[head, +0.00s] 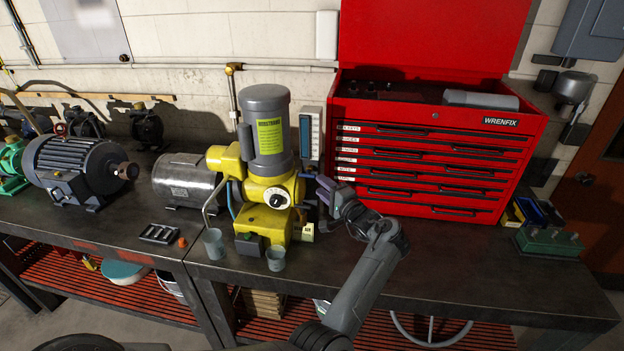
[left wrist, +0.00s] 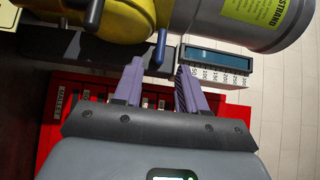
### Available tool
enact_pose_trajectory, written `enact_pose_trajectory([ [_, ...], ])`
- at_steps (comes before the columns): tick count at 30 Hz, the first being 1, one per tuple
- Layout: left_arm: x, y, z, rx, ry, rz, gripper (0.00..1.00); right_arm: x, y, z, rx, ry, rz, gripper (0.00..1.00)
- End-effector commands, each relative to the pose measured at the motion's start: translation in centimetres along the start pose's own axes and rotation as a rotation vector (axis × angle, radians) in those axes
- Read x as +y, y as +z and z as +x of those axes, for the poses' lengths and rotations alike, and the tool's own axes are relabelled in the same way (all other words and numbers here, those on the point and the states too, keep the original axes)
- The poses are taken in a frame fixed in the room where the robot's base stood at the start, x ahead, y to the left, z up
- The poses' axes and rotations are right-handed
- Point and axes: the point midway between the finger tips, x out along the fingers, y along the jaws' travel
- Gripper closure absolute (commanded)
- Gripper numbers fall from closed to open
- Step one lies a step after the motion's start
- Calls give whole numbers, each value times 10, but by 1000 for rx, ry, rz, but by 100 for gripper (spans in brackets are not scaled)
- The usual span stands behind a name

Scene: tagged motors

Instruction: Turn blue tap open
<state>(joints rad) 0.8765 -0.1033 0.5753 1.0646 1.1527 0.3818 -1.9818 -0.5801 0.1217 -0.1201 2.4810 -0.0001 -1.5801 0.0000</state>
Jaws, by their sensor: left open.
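A yellow pump (head: 262,190) with a grey motor on top stands on the workbench. In the left wrist view a short, dark blue lever (left wrist: 160,47), seemingly the blue tap, sticks out from the yellow body. My left gripper (head: 324,187) is at the pump's right side in the head view, its fingers pointing toward the pump. In the left wrist view my left gripper (left wrist: 158,68) is open, with the blue lever just ahead of the gap between its fingertips. The lever is hard to make out in the head view. My right gripper is not in view.
A red tool chest (head: 431,145) stands to the right, close behind my left gripper. A gauge box (head: 311,133) rises beside the pump; it also shows near the right fingertip in the left wrist view (left wrist: 217,62).

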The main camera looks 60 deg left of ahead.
Motion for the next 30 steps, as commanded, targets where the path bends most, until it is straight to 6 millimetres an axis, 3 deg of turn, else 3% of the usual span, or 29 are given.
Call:
enact_pose_trajectory([
  [6, -1, 0, 36, -1, -1, -2, 59, 1, 0, 0, 0, 2, -2, 0],
  [12, 0, 0, 56, 1, 0, -2, 59, 1, 0, 1, 0, 2, -2, 0],
  [25, 0, 0, 64, 2, 0, -3, 59, -1, 0, 1, 0, -2, 3, 0],
  [26, 0, 0, 64, 2, 0, -3, 60, -1, 0, 1, 0, -2, 3, 0],
  [30, 0, 0, 64, 2, 0, -3, 82, -1, 0, 1, 0, -4, 5, 0],
])
